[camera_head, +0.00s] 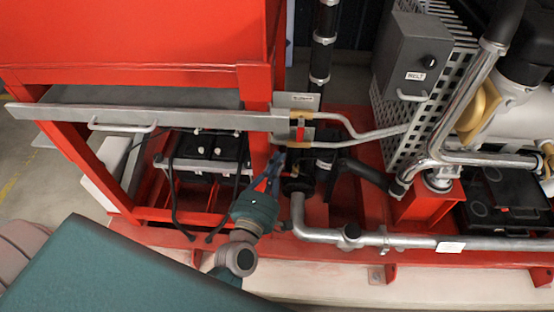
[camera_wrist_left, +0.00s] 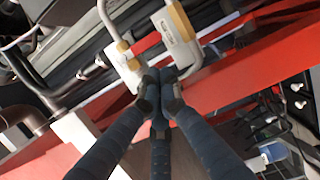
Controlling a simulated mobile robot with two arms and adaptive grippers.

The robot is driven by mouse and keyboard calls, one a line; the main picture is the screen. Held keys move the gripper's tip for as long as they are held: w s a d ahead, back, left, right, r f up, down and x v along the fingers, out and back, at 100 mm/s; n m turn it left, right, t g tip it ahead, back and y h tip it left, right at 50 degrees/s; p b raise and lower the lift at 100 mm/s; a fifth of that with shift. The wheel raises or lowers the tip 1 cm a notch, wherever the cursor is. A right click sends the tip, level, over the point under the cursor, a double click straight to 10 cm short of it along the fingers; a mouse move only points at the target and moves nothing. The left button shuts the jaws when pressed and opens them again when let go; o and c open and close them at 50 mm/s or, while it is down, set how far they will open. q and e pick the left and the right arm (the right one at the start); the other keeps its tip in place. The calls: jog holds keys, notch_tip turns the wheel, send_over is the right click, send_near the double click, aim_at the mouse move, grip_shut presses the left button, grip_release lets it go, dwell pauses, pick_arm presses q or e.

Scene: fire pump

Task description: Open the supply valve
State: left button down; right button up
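A small red upright part (camera_head: 300,128), apparently the valve lever, stands between two grey plates with brass-coloured fittings beside the label plate (camera_head: 297,100). A red part (camera_wrist_left: 146,42) also shows between two pale blocks in the left wrist view. My left gripper (camera_head: 276,162) reaches up from below and is just below and left of this valve. In the left wrist view its fingers (camera_wrist_left: 162,78) are drawn together near the lower edges of the pale blocks. Nothing shows between the fingertips. Whether they touch the blocks is unclear. My right gripper is not in view.
A long grey bar (camera_head: 150,118) runs to the valve from the left, in front of the red frame (camera_head: 258,90). Black batteries (camera_head: 208,150) sit below it. Silver pipes (camera_head: 345,236) and a grey control box (camera_head: 412,55) stand to the right.

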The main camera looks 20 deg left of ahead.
aim_at(301, 130)
pick_arm(q)
jog(key=w+p, duration=0.1)
jog(key=w, duration=0.6)
jog(key=shift+a, duration=0.1)
jog(key=shift+d+f+n+b, duration=0.2)
jog(key=shift+n+b, duration=0.1)
jog(key=shift+b, duration=0.2)
jog(key=shift+w+d+f+n+b, duration=0.1)
jog(key=shift+n+b, duration=0.2)
jog(key=shift+b, duration=0.15)
